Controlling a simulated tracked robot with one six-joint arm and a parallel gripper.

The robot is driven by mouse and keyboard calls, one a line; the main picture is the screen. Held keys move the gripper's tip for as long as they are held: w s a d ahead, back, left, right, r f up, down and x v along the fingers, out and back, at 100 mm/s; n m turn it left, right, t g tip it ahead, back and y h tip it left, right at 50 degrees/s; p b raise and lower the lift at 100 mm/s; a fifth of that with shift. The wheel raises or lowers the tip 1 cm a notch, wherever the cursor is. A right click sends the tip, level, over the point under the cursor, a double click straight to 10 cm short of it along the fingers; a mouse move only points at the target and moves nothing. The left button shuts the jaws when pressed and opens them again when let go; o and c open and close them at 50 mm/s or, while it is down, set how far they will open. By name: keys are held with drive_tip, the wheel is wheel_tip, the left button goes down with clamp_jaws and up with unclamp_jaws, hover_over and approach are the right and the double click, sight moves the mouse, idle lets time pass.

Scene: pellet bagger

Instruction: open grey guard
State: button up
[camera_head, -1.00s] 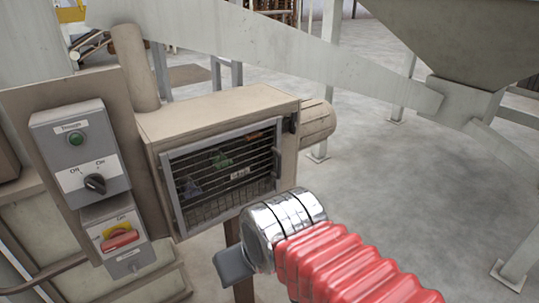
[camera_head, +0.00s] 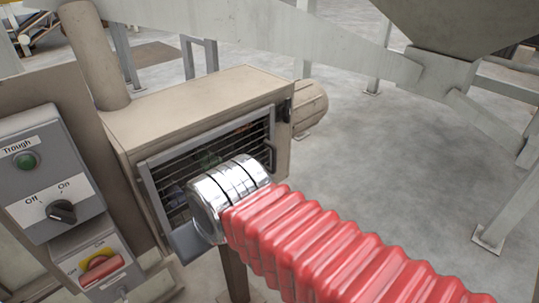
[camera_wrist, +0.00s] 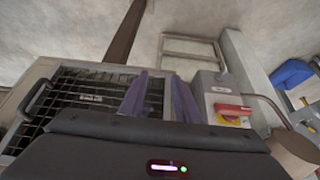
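The grey guard (camera_head: 250,138) is a barred grille in a grey frame on the front of a beige box. It is closed, and my silver wrist covers its lower middle in the head view. In the wrist view, which looks upside down, the guard (camera_wrist: 85,95) fills the left side. A black handle (camera_wrist: 34,100) sits at its left edge there; a dark piece shows at the right edge in the head view (camera_head: 287,110). My gripper (camera_wrist: 160,95) has two purple fingers standing apart, empty, in front of the guard's switch-side end. I cannot tell whether they touch it.
A grey switch box (camera_head: 50,175) with an Off/On knob and a red-and-yellow switch (camera_head: 100,268) stands left of the guard. A beige motor-like cylinder (camera_head: 308,105) is behind the box at right. Open concrete floor (camera_head: 370,170) lies to the right.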

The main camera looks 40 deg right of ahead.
drive_tip(key=m+g, duration=0.1)
drive_tip(key=m, duration=0.1)
approach(275, 154)
drive_tip(key=r, duration=0.2)
drive_tip(key=shift+s+a+h, duration=0.3)
drive_tip(key=shift+s+h, duration=0.1)
drive_tip(key=shift+f, duration=0.15)
drive_tip(key=x, duration=1.3)
drive_tip(key=shift+w+f, duration=0.1)
drive_tip(key=shift+f, duration=0.25)
clamp_jaws()
